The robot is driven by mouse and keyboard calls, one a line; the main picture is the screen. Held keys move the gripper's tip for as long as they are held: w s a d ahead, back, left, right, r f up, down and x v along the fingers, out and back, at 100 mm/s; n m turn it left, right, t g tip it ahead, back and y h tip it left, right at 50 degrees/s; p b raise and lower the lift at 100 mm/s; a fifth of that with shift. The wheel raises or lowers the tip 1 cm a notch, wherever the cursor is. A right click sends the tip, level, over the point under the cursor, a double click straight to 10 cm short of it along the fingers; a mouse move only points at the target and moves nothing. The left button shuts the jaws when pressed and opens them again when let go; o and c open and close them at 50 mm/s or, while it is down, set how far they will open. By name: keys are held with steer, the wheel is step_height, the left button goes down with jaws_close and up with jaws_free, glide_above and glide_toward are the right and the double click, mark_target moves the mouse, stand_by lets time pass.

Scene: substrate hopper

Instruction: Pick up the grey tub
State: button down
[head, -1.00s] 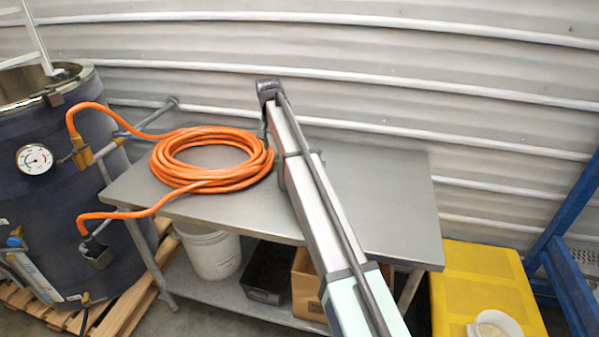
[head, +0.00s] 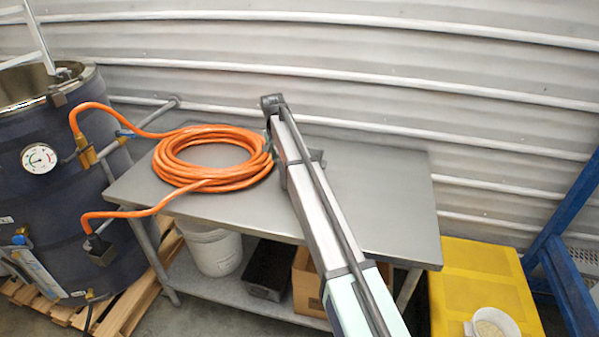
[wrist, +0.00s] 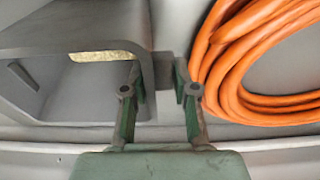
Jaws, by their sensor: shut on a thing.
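The grey tub (wrist: 90,42) fills the upper left of the wrist view, close to the camera. Its hollow inside shows, with a strip of pale yellowish material in it. My gripper (wrist: 160,76) is shut on a grey part of the tub at its right side, between the two green-and-grey fingers. In the head view my arm covers my gripper and most of the tub. A small grey piece (head: 317,158) shows just right of the arm above the table, probably part of the tub. I cannot tell whether the tub touches the table.
A coiled orange hose (head: 208,158) lies on the metal table (head: 385,205), left of my arm, and runs to a dark tank (head: 50,190). The table's right side is clear. A yellow bin (head: 470,290) with a white container (head: 492,324) stands at the right.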

step_height(320, 180, up, 20)
steer(key=b, duration=0.5)
stand_by(0.3)
stand_by(0.3)
